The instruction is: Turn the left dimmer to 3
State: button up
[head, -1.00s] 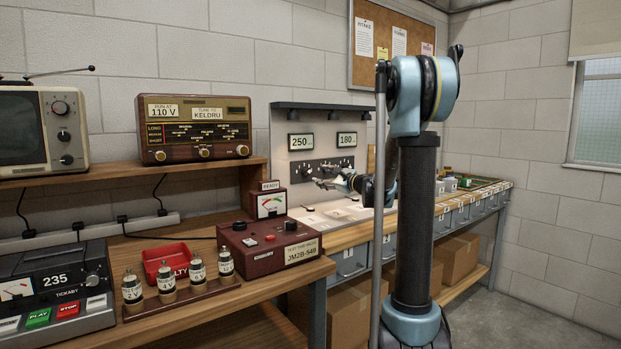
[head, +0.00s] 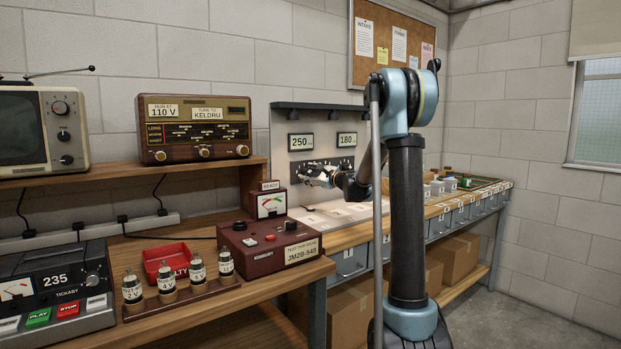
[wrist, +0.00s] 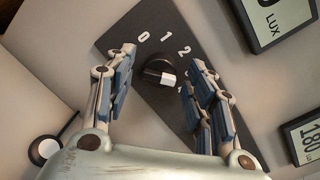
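The dimmer panel shows in the head view under two displays, with my gripper (head: 316,176) in front of it and hiding most of it. In the wrist view the left dimmer (wrist: 155,71) is a black knob with a white pointer mark on a dark plate (wrist: 144,17). The numerals 0, 1 and 2 are visible; those further round are mostly hidden by my right finger. The white mark faces right and slightly down. My gripper (wrist: 164,60) is open, one finger on each side of the knob, with visible gaps on both sides.
The displays read 250 (head: 301,142) and 180 (head: 346,139). The second display (wrist: 305,137) also shows in the wrist view. A maroon tester (head: 270,243) and a radio (head: 195,130) stand to the left.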

jog(key=c, duration=0.9)
jog(key=shift+n, duration=1.1)
jog(key=o, duration=1.1)
jog(key=shift+c, duration=0.2)
